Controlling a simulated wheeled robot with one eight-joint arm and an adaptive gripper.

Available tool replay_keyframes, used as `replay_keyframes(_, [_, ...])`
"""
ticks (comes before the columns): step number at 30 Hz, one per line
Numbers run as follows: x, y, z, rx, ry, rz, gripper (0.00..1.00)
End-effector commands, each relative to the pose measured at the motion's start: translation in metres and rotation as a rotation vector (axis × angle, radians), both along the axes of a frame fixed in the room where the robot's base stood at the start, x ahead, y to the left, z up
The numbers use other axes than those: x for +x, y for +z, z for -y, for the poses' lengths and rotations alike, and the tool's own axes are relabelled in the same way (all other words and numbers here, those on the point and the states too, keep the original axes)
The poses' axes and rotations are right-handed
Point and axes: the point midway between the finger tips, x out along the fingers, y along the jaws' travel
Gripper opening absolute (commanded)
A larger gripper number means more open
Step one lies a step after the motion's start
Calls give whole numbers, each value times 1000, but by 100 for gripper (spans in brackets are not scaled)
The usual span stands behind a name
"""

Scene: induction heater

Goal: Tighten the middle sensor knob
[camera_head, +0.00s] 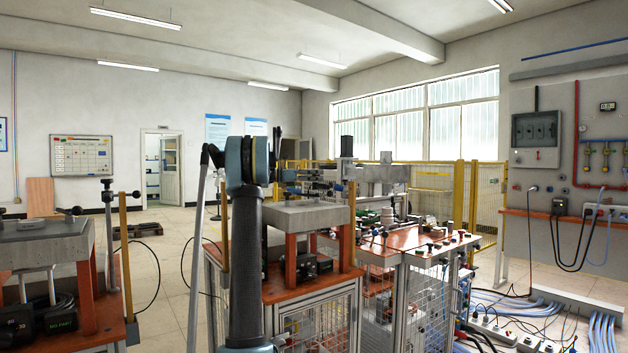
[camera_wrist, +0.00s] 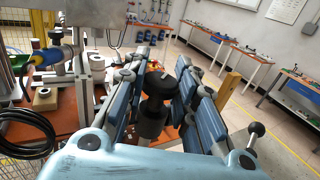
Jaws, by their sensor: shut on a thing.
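In the wrist view, a black round knob (camera_wrist: 159,84) stands upright on a dark post (camera_wrist: 152,122). My gripper (camera_wrist: 162,72) has its two blue, padded fingers on either side of this knob and is shut on it. The exact contact between pads and knob is hard to make out. The wrist view does not make clear whether this is the middle sensor knob. In the head view, my arm stands in front of the central bench, and neither my gripper nor the held knob can be told apart there.
A smaller black ball knob (camera_wrist: 256,129) stands at the right in the wrist view. In the head view, an orange-topped bench (camera_head: 420,253) with small parts stands right of centre. Another bench (camera_head: 100,335) is at the left. Cables (camera_head: 510,305) lie on the floor at the right.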

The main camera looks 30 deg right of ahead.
Motion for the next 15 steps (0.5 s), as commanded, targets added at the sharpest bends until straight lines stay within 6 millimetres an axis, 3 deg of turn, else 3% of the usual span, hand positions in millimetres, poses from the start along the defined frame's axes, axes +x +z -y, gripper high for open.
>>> replay_keyframes(15, [5,3,-1,-7,-339,-3,2])
